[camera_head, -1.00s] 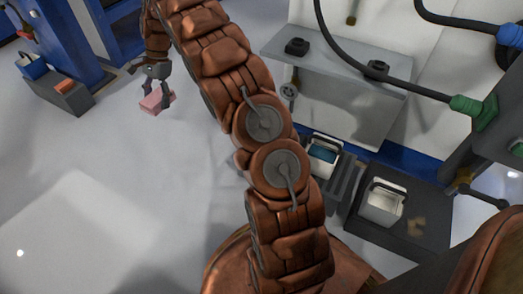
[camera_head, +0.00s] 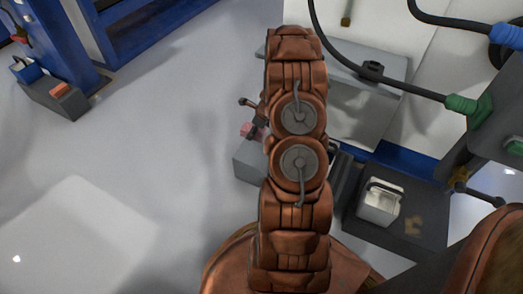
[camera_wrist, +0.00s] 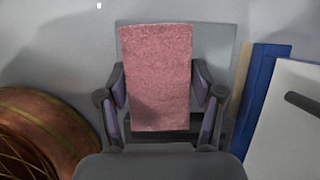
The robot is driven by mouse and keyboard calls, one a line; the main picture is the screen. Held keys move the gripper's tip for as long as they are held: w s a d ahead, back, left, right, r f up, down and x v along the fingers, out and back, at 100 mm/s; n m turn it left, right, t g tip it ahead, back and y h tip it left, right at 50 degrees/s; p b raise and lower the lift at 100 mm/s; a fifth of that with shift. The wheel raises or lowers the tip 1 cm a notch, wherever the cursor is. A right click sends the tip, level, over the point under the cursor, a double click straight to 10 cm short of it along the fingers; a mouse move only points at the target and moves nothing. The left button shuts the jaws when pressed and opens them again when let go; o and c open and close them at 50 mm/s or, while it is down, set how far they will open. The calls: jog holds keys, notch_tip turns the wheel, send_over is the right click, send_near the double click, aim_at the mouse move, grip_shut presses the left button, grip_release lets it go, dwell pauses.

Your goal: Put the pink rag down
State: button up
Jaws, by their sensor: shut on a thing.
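The pink rag (camera_wrist: 158,78) is a flat, rectangular, block-like cloth. It is gripped between the two fingers of my gripper (camera_wrist: 160,108) in the wrist view. In the head view a small part of the rag (camera_head: 247,130) shows at the left edge of my arm, and the arm hides most of my gripper. The rag appears over or beside a grey low box (camera_head: 247,163); I cannot tell whether they touch. In the wrist view a grey surface lies behind the rag.
A dark step at far left holds an orange block (camera_head: 59,89) and a blue bucket (camera_head: 27,70). A grey shelf (camera_head: 385,73) juts from the wall. The floor at left is clear.

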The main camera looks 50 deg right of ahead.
aim_at(257, 150)
jog(key=shift+s+d+f+m, duration=0.25)
jog(key=shift+s+d+m, duration=0.15)
jog(key=shift+s+d, duration=0.25)
jog(key=shift+s+f, duration=0.2)
jog(key=shift+f, duration=0.1)
notch_tip(257, 150, down, 10)
jog(key=b, duration=0.5)
jog(key=shift+r, duration=0.25)
jog(key=o, duration=1.5)
